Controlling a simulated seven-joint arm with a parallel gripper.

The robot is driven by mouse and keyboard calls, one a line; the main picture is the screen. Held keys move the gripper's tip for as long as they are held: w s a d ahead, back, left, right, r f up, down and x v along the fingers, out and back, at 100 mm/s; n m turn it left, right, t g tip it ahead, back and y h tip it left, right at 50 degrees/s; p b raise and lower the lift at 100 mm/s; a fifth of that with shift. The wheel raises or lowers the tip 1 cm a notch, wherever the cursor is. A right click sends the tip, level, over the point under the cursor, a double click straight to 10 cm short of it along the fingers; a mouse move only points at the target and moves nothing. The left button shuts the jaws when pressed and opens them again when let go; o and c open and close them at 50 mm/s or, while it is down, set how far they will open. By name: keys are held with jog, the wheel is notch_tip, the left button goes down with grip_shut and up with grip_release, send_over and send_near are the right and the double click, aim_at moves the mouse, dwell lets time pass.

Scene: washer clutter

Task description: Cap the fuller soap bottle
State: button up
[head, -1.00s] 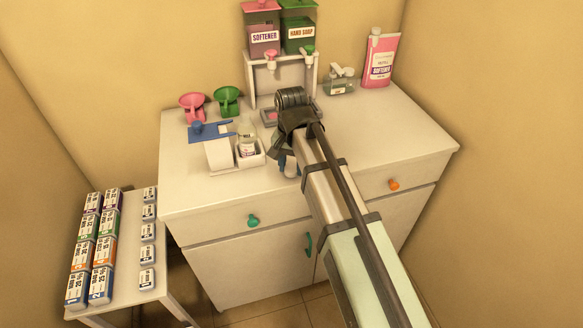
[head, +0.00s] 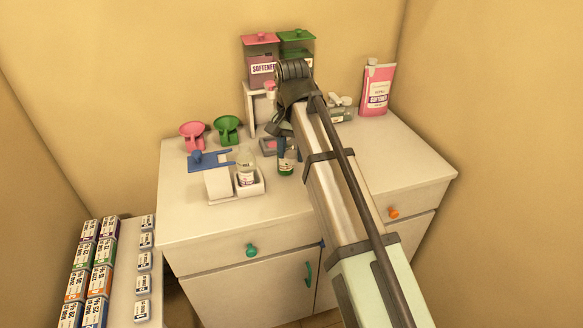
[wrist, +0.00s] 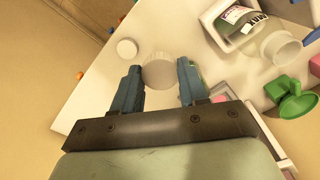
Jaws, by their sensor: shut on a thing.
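A bottle with dark green contents (head: 286,162) stands on the counter below my gripper. A second, clear bottle (head: 245,168) with a white and purple label stands in a white tray (head: 228,194). In the wrist view, a labelled bottle (wrist: 245,22) with an open mouth is at the upper right. My gripper (wrist: 159,72) is shut on a pale round piece (wrist: 160,73) that looks like a cap, raised above the counter. A white disc (wrist: 127,48) lies on the counter in the wrist view.
Dispensers (head: 262,70) stand at the back, with a pink softener pouch (head: 376,90) to the right. The counter's right side (head: 415,165) is clear.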

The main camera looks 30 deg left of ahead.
jog(key=w+a+r, duration=0.7)
jog(key=w+r, duration=0.2)
jog(key=shift+s+d+f, duration=0.1)
jog(key=shift+s+f, duration=0.05)
jog(key=shift+f, duration=1.5)
jog(key=shift+s+f, duration=0.1)
jog(key=shift+f, duration=1.55)
jog(key=shift+f, duration=1)
dwell(0.4)
jog(key=o, duration=1.5)
jog(key=shift+r, duration=0.1)
jog(key=shift+r, duration=3.4)
